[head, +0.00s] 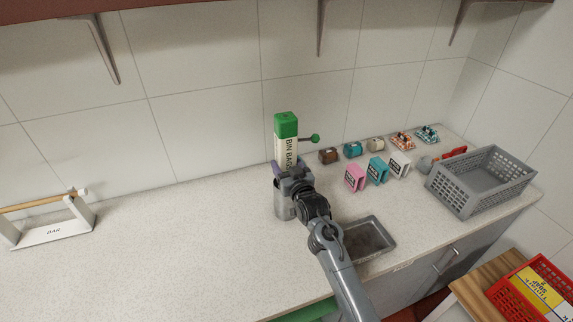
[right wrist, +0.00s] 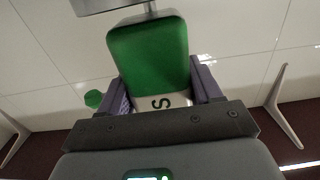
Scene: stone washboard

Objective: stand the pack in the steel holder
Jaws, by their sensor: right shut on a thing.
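The pack (head: 286,140) is a tall box with a green top and a white side lettered BIN BAGS. It stands upright in the head view. My right gripper (head: 288,172) is shut on it, with the purple fingers on either side. In the right wrist view the pack's green end (right wrist: 148,55) shows between the fingers (right wrist: 160,88). A grey cylinder-like body, seemingly the steel holder (head: 282,208), shows directly below the gripper. The gripper hides the pack's lower end, so I cannot tell whether it is inside the holder. My left gripper is out of view.
A green knob (head: 315,138) on a thin rod sticks out right of the pack. Small pink (head: 354,178), teal and white boxes stand to the right, with a grey basket (head: 480,180) beyond. A sunken tray (head: 368,240) lies nearer.

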